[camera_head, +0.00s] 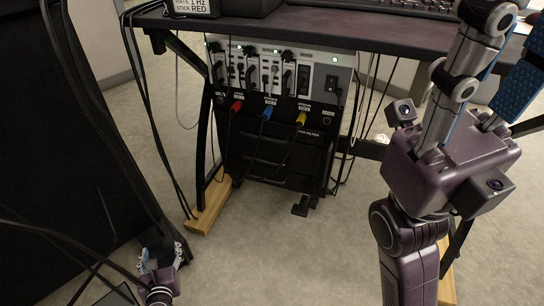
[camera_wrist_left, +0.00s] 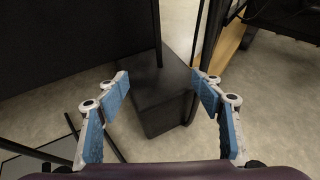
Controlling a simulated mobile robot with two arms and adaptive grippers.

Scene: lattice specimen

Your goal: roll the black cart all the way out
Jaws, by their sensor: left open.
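A black drawer unit (camera_head: 270,155), which looks like the black cart, stands under the table with its front facing me. In the left wrist view the left gripper (camera_wrist_left: 163,92) is open, fingers spread, with nothing held. A dark block (camera_wrist_left: 160,98) on the floor lies beyond and between its fingers. My right gripper (camera_head: 495,60) is raised at the right; its fingers run toward the top edge and its opening is unclear.
A grey equipment panel (camera_head: 280,75) with red, blue and yellow plugs sits above the drawers. Cables hang from the table (camera_head: 300,22). A wooden foot (camera_head: 208,206) is left of the unit. A large black panel (camera_head: 60,140) fills the left. The floor before the unit is clear.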

